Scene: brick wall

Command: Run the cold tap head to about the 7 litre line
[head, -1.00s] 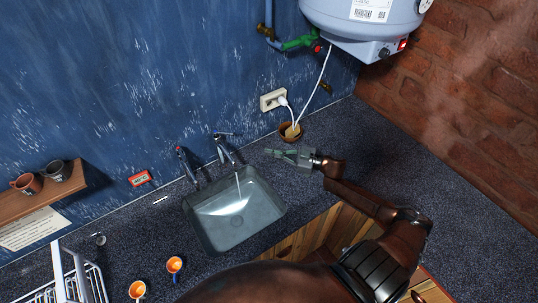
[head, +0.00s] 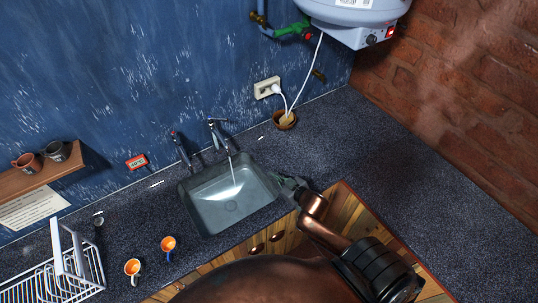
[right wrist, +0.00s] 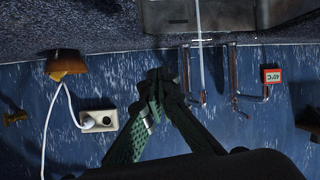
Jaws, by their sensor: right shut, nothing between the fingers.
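Two metal taps stand behind the grey sink (head: 188,208). The left tap (head: 181,150) has a red mark on top. The right tap (head: 220,137) has a lever head, and a thin white stream (head: 234,172) falls from it into the sink. Water covers the basin floor; I cannot read any litre line. My right gripper (head: 283,182) is shut and empty at the sink's right edge, apart from the taps. In the right wrist view its fingertips (right wrist: 160,76) are together, with the taps (right wrist: 190,75) hanging inverted beyond. My left gripper is not in view.
A red 40°C display (head: 136,162) is on the wall. A brown pot (head: 284,121) and socket (head: 267,88) are behind. The counter at right is clear.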

